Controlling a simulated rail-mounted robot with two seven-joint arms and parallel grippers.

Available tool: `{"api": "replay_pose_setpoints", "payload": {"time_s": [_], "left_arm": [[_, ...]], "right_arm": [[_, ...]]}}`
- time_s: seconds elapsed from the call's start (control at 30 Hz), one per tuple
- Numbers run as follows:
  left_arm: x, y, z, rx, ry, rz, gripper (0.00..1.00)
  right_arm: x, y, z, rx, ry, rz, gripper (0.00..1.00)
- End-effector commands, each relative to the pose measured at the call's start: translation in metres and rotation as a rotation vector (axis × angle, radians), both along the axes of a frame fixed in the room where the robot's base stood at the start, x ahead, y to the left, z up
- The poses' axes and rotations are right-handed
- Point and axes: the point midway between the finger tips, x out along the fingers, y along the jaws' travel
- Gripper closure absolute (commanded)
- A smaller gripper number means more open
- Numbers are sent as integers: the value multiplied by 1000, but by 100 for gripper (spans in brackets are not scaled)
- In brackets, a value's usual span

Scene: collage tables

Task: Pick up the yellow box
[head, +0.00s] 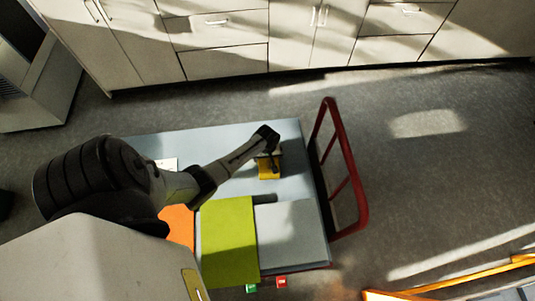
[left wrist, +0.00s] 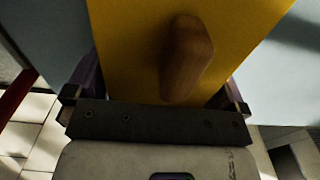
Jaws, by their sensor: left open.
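The yellow box (head: 269,173) lies on the light blue top of a cart (head: 220,140), near its right end. My left gripper (head: 270,148) reaches in from the left, open, over the far part of the box and hides some of it. In the left wrist view, the yellow face of the box (left wrist: 130,50) fills the space in front of the open left gripper (left wrist: 160,90). A brown wooden piece (left wrist: 186,60) shows against the yellow face. I cannot tell whether the fingers touch the box. My right gripper is not in view.
A lime green panel (head: 228,240), an orange panel (head: 178,224) and a grey panel (head: 288,235) lie along the cart's near side. A red cart handle (head: 345,160) rises at the right. Small green and red blocks (head: 281,281) show below. Cabinets (head: 225,60) line the back.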

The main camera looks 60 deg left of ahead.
Motion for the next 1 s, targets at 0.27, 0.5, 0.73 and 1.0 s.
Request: {"api": "replay_pose_setpoints", "payload": {"time_s": [0.27,0.5,0.73,1.0], "left_arm": [[0,0,0,0,0,0,20],[0,0,1,0,0,0,34],[0,0,8,0,-1,0,34],[8,-12,50,-4,-5,-4,34]], "right_arm": [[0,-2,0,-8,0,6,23],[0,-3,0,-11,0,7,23],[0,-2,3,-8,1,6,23],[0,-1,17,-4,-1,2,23]]}}
